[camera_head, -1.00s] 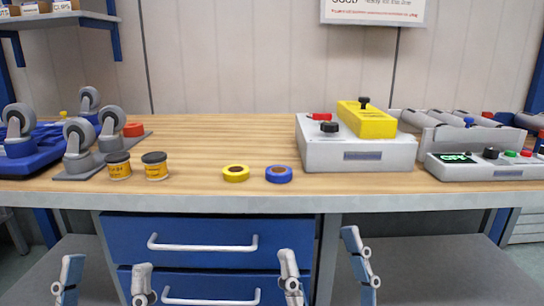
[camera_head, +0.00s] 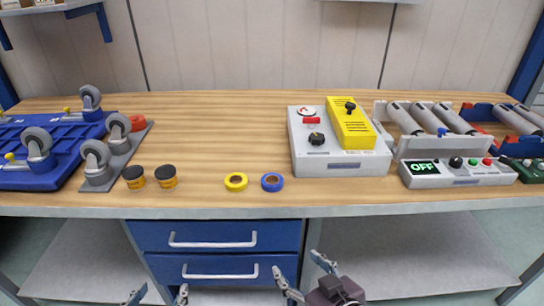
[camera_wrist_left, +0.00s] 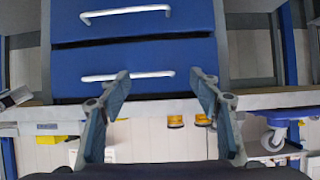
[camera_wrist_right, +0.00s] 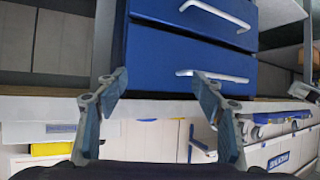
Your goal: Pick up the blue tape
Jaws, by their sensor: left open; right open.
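The blue tape (camera_head: 272,188) is a small roll lying flat near the front edge of the wooden workbench (camera_head: 215,135). A yellow tape (camera_head: 236,188) lies just to its left, with a small gap between them. My left gripper (camera_head: 158,296) is open and empty, low in front of the bench, left of the blue tape. Its fingers also show spread in the left wrist view (camera_wrist_left: 160,82). My right gripper (camera_head: 304,272) is open and empty, below the bench edge and slightly right of the blue tape. It also shows in the right wrist view (camera_wrist_right: 158,82).
Two dark-lidded yellow jars (camera_head: 135,180) stand left of the tapes, near grey casters (camera_head: 98,165). A grey box with a yellow block (camera_head: 340,165) stands to the right, beside a control panel (camera_head: 465,175). Blue drawers (camera_head: 215,236) sit under the bench. The wood behind the tapes is clear.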

